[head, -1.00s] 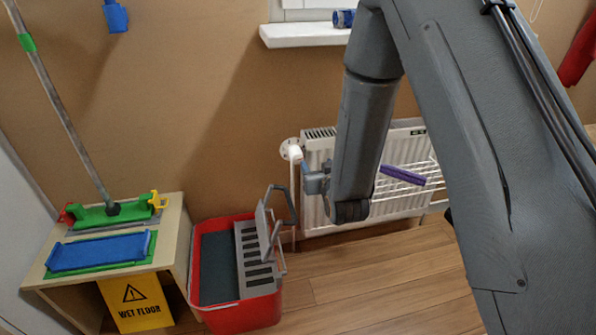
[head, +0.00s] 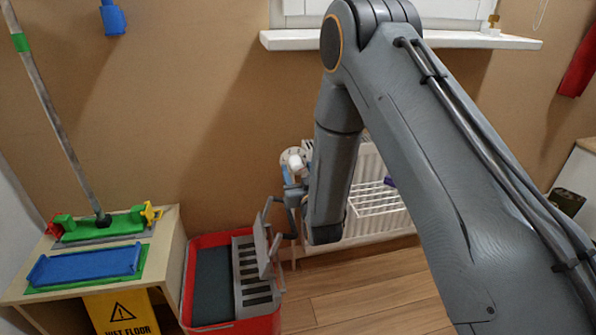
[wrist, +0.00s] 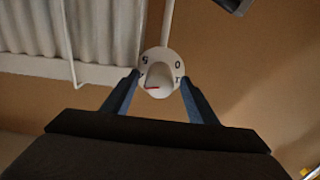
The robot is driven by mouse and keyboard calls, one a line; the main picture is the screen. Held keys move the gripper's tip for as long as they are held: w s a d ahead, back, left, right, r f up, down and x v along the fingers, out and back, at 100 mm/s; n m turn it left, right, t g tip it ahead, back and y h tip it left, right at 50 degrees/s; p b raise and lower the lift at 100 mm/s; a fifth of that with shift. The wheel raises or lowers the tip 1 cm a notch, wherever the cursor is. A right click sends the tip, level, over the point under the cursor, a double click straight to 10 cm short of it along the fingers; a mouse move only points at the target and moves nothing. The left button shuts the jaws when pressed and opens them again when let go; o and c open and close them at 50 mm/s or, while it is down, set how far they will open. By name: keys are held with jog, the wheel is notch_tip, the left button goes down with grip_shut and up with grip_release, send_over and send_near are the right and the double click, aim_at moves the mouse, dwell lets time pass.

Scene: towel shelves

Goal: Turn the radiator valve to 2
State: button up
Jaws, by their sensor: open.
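The white radiator valve (head: 295,160) sits at the upper left end of the radiator (head: 372,165). In the wrist view the valve's round dial (wrist: 160,60) faces me, with dark characters around its rim, too small to read surely. A short red mark shows at the lower left of its knob. My gripper (wrist: 158,84) is open, its two blue-grey fingers on either side of the knob; whether they touch it I cannot tell. In the head view my gripper (head: 290,183) is just below the valve, partly hidden by my arm.
A red bucket (head: 187,285) with a grey wringer (head: 255,275) stands just below and left of my gripper. A white drying rack (head: 375,200) hangs on the radiator's front. A wooden bench (head: 172,250) with mop gear is at left. A windowsill (head: 290,40) juts out above.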

jog(key=shift+w, duration=0.25)
jog(key=c, duration=1.1)
jog(key=shift+o, duration=0.2)
jog(key=shift+n, duration=0.3)
